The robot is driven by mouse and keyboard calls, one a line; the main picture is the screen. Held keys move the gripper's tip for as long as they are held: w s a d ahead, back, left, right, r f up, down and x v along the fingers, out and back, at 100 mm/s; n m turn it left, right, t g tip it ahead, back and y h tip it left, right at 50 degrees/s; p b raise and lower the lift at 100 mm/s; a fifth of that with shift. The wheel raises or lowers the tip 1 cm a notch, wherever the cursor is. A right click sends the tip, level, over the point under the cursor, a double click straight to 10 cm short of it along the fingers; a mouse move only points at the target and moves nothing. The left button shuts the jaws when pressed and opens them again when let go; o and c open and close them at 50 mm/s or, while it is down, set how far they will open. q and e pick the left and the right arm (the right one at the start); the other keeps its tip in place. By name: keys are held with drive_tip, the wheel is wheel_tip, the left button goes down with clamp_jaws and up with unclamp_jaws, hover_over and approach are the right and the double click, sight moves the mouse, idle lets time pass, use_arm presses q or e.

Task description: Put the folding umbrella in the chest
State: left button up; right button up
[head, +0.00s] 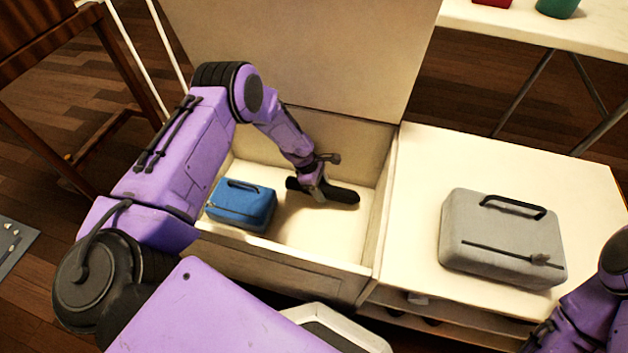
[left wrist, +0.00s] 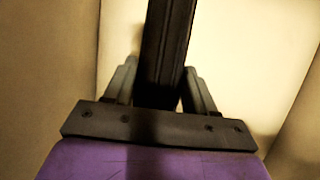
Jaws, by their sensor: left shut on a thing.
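The black folding umbrella (head: 340,193) is in the open cream chest (head: 384,200), low over its floor. My left gripper (head: 318,192) reaches down into the chest and is shut on the umbrella. In the left wrist view the dark umbrella (left wrist: 168,50) passes between the two fingers (left wrist: 155,90). I cannot tell whether the umbrella touches the chest floor. Only part of my right arm shows at the lower right in the head view; its gripper is out of view.
A blue case (head: 243,204) lies in the chest, left of the umbrella. The chest lid (head: 300,50) stands open at the back. A grey case (head: 502,240) lies on the cream cabinet top (head: 420,160) at right. A white table (head: 530,25) stands behind.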

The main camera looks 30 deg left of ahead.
use_arm(q)
wheel_tip(320, 180, down, 4)
drive_tip(key=shift+b, duration=0.85)
drive_tip(key=shift+r, duration=0.15)
drive_tip(key=o, duration=1.3)
drive_tip(key=shift+r+p, duration=0.25)
drive_tip(key=shift+p, duration=0.1)
drive_tip(key=p+v, duration=0.4)
drive_tip(key=v, duration=0.7)
drive_tip(key=shift+a+r+p, duration=0.15)
drive_tip(key=shift+r+p, duration=0.1)
drive_tip(key=shift+p, duration=0.15)
